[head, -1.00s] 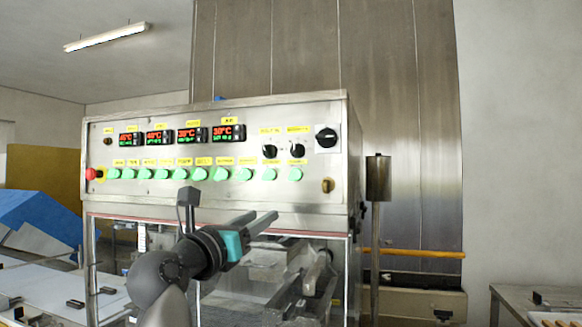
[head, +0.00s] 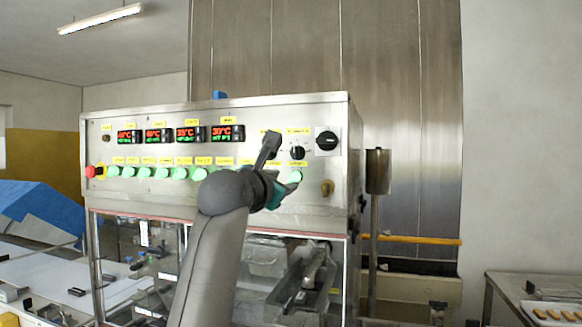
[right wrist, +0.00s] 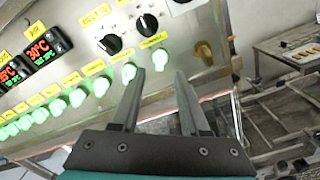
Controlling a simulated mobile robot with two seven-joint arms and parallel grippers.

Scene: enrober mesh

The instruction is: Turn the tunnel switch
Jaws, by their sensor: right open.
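The control panel (head: 255,112) has a row of green switches (head: 162,173) under small yellow labels. The rightmost green switch (head: 294,176) is just beyond my right gripper (head: 277,191), whose fingers are mostly hidden by my arm in the head view. Whether a fingertip touches the panel cannot be told. My left gripper is not in view.
Above the green row are black knobs (head: 297,153) and a larger black knob (head: 327,140). A brass-coloured knob (head: 327,187) sits lower right. Temperature displays (head: 190,133) and a red button (head: 91,171) are left. A metal post (head: 377,172) stands right of the cabinet.

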